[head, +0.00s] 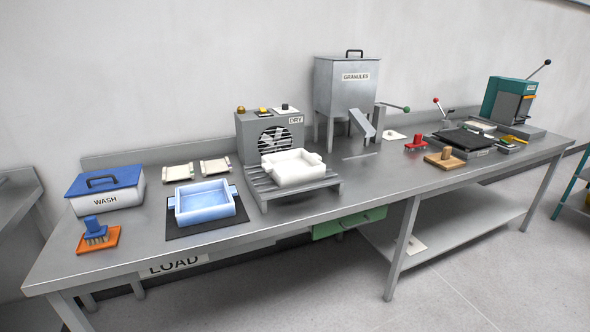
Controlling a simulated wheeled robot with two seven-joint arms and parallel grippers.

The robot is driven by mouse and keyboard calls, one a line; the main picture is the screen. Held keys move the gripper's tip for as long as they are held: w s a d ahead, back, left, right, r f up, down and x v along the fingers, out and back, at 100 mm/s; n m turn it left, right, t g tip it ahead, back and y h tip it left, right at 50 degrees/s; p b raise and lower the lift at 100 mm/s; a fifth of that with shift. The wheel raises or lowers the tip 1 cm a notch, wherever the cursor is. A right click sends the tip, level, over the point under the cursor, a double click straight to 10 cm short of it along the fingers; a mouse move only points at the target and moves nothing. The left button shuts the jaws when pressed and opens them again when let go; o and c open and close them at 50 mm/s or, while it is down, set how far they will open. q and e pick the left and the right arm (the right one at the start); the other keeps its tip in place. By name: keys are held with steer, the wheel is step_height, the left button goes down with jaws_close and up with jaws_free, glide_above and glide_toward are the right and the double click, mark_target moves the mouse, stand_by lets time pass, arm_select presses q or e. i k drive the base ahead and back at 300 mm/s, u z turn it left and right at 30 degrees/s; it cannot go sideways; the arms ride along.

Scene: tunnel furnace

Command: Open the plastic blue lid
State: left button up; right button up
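The blue lid (103,181) sits on top of the white box labelled WASH (110,201) at the left end of the metal bench. It has a dark arched handle (101,181) on top. The lid appears closed, flat on the box. Neither of my grippers is in view. The inside of the box is hidden by the lid.
A blue brush on an orange block (98,236) lies in front of the box. A light-blue tray (205,202) on a dark mat stands to its right. The DRY fan unit (270,136) and GRANULES hopper (346,97) stand further right. The bench (140,235) has bare metal between them.

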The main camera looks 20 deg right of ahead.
mark_target(124, 176)
steer(key=z, duration=0.6)
steer(key=i, duration=0.95)
steer(key=z, duration=0.05)
